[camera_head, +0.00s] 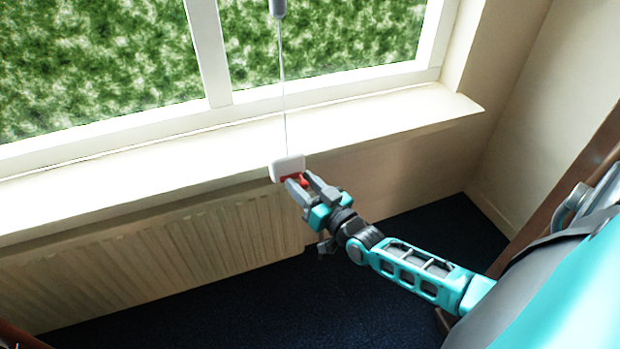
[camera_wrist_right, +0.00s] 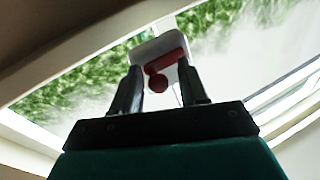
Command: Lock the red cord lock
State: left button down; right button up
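The red cord lock (camera_head: 303,182) shows as a small red part on a white block (camera_head: 287,165) at the sill's front edge. In the right wrist view the red lock (camera_wrist_right: 157,83) has a round knob below a red bar, set in the white block (camera_wrist_right: 160,47). My right gripper (camera_head: 299,181) is at the block, its fingers on either side of the red knob. The fingers are apart, with gaps beside the knob, so it is open. The fingers partly hide the lock in the head view. My left gripper is out of view.
A thin cord (camera_head: 284,100) runs from a grey piece (camera_head: 278,8) at the top down to the white block. The window sill (camera_head: 390,112) lies behind the block. A ribbed radiator (camera_head: 170,255) stands below the sill. Dark floor (camera_head: 250,315) is clear below.

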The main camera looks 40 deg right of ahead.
pick_arm(q)
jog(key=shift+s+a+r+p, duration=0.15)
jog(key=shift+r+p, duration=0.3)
jog(key=shift+p, duration=0.25)
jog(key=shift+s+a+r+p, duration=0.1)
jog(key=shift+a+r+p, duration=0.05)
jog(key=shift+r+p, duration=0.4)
pick_arm(e)
jog(key=s+d, duration=0.1)
jog(key=s, duration=1.1)
jog(key=shift+s+f, duration=0.4)
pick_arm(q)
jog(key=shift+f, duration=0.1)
pick_arm(e)
jog(key=s+a+n+g+y, duration=0.3)
jog(key=a+g, duration=0.5)
jog(key=a, duration=0.8)
pick_arm(q)
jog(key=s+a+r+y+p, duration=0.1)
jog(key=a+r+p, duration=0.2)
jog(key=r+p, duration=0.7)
jog(key=p, duration=0.4)
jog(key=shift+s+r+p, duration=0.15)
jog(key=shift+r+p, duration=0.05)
jog(key=shift+p, duration=0.15)
pick_arm(e)
notch_tip(320, 180, up, 10)
jog(key=s+d+h, duration=0.2)
jog(key=shift+s+d+n+h, duration=0.15)
jog(key=shift+d+n+h, duration=0.15)
